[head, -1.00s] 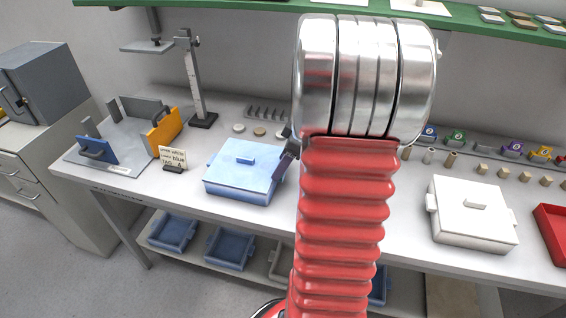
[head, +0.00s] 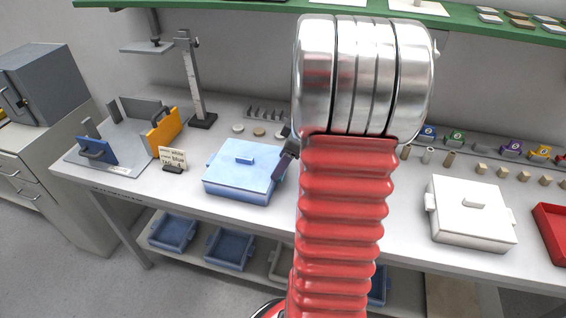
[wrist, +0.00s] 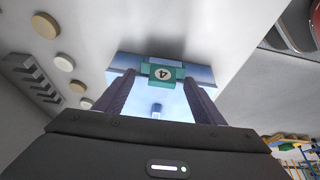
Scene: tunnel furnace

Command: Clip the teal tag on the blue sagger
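The blue sagger (head: 240,180) is a lidded box with a small lid knob, left of my arm on the bench. It also shows beyond my fingers in the wrist view (wrist: 172,105). The teal tag (wrist: 163,73) bears a number 4 on a white disc. My gripper (wrist: 160,77) appears shut on the tag, a fingertip at each side. The tag overlaps the sagger's edge in that view; I cannot tell whether they touch. In the head view my gripper (head: 286,157) is at the sagger's right side, partly hidden by my arm, and the tag is hidden.
A white sagger (head: 470,213) and a red tray (head: 552,232) stand at the right. Coloured tags (head: 455,138) sit in a back rack. A small card (head: 172,157), a blue-and-orange fixture (head: 120,140) and a height gauge (head: 196,85) stand left. A green shelf (head: 240,5) hangs above.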

